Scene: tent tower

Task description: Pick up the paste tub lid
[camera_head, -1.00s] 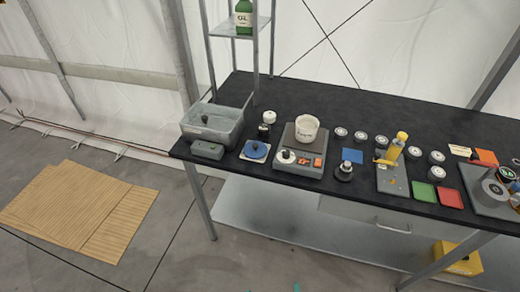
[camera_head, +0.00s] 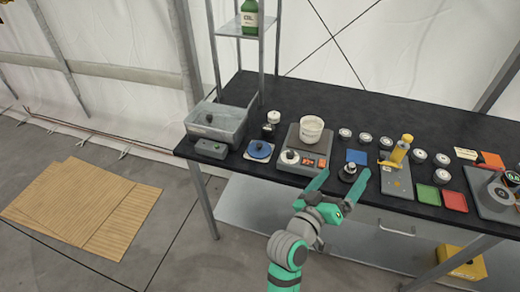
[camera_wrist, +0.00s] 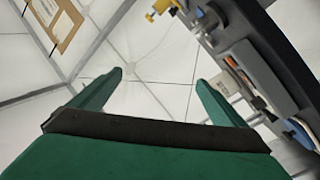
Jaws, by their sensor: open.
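A white open tub (camera_head: 311,129) stands on a grey device with a dial. A round blue disc with a small dark knob (camera_head: 259,150) lies on a pale square pad to its left. It looks like a lid, but I cannot tell for sure that it is the paste tub lid. My green gripper (camera_head: 343,181) is open at the table's front edge, right of the disc and in front of the device. In the wrist view its two fingers (camera_wrist: 158,80) are apart with nothing between them. No lid shows there.
A grey basin (camera_head: 218,123) stands at the table's left end. A dark knobbed weight (camera_head: 348,173) is close by my fingertips. Several round jars, a yellow-handled tool (camera_head: 400,150) and coloured squares stand further right. The back of the black table (camera_head: 400,118) is clear.

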